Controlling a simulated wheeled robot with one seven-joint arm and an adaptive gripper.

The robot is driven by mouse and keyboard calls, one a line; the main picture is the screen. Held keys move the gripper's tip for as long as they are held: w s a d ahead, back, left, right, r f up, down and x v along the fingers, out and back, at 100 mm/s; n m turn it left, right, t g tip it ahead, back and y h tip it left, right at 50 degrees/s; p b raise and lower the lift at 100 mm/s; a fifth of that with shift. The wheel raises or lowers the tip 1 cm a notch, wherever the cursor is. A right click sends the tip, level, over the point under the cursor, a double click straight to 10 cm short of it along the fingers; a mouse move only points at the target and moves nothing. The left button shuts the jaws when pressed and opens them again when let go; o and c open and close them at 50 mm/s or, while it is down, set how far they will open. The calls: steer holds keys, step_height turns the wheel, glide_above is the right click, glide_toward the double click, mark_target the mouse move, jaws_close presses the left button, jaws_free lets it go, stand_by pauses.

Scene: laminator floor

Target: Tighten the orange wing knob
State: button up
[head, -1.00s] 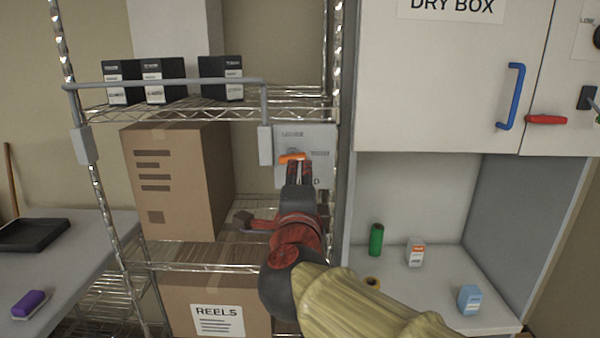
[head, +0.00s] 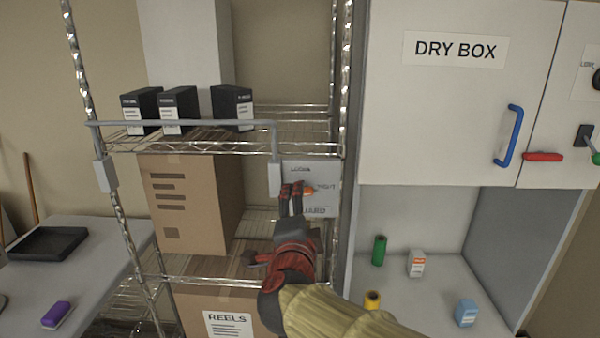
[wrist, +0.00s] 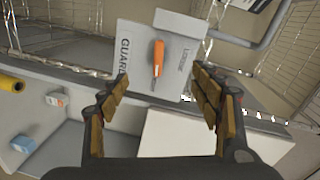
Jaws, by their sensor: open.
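The orange wing knob (wrist: 158,58) sits on a light grey plate (wrist: 135,42) lettered "GUARD" and "LOOSE". In the wrist view the knob is ahead of my open gripper (wrist: 162,100), roughly between the lines of its two fingers and apart from them. In the head view my gripper (head: 292,198) is in front of the plate (head: 325,177), and part of the orange knob (head: 309,190) shows just to the right of the fingers. The gripper holds nothing. The fingers partly cover the plate's lettering in the head view.
A grey guard bar (head: 190,123) runs along the front of the wire shelf, with several black boxes behind it. A cardboard box (head: 190,205) is left of the plate. The dry box cabinet (head: 450,100) stands close on the right, with small items on its counter.

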steer(key=w+f+n+t+p, duration=0.1)
steer(key=w+n+p, duration=0.5)
steer(key=n, duration=1)
steer(key=shift+w+f+n+p, duration=0.2)
steer(key=shift+w+n+p, duration=0.2)
steer(key=shift+w, duration=0.2)
steer(key=shift+c, duration=1.1)
steer(key=c, duration=0.9)
